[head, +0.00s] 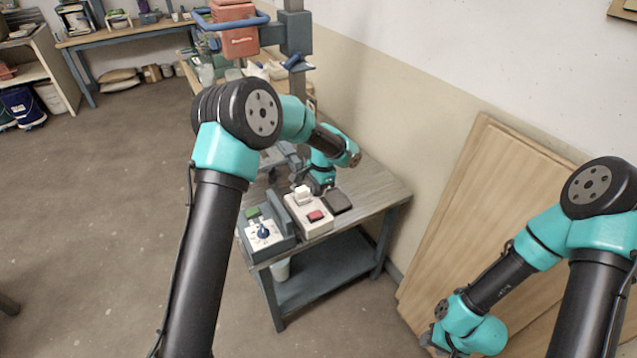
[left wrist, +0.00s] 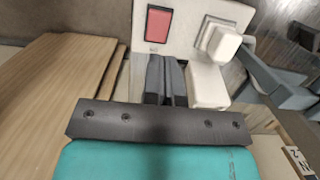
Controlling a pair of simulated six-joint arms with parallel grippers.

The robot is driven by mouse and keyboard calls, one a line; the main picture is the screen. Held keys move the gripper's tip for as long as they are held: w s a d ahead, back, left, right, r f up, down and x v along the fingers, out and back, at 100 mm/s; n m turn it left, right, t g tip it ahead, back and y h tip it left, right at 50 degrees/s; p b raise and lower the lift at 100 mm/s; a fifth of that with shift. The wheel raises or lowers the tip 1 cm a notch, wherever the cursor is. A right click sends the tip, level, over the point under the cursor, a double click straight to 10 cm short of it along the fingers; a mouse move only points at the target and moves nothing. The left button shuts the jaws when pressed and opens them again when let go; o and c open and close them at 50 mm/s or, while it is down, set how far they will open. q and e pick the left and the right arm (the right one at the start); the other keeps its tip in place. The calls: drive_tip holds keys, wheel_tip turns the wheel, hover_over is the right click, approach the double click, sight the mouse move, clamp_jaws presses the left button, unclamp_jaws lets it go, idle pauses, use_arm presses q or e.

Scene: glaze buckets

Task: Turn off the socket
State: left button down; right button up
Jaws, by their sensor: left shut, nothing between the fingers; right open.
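The socket (head: 321,227) is a white box on the small grey table, with a red switch (head: 315,216) on its near part and a white plug (head: 302,195) on its far part. My left gripper (head: 318,188) is shut and empty, low beside the socket. In the left wrist view, its dark fingers (left wrist: 166,78) point at the socket's edge, just below the red switch (left wrist: 158,25) and left of the plug (left wrist: 220,42). I cannot tell whether they touch. My right gripper (head: 430,342) is open, low at the right, far from the socket, its fingers barely showing.
A grey control box with a blue knob (head: 263,232) stands left of the socket. A dark flat pad (head: 338,201) lies right of it. Wooden boards (head: 470,220) lean on the wall at right.

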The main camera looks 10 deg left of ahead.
sight(313, 215)
use_arm(q)
drive_tip(key=f, duration=0.5)
drive_tip(key=s+a+f, duration=0.1)
drive_tip(key=f, duration=0.2)
drive_tip(key=shift+f, duration=0.3)
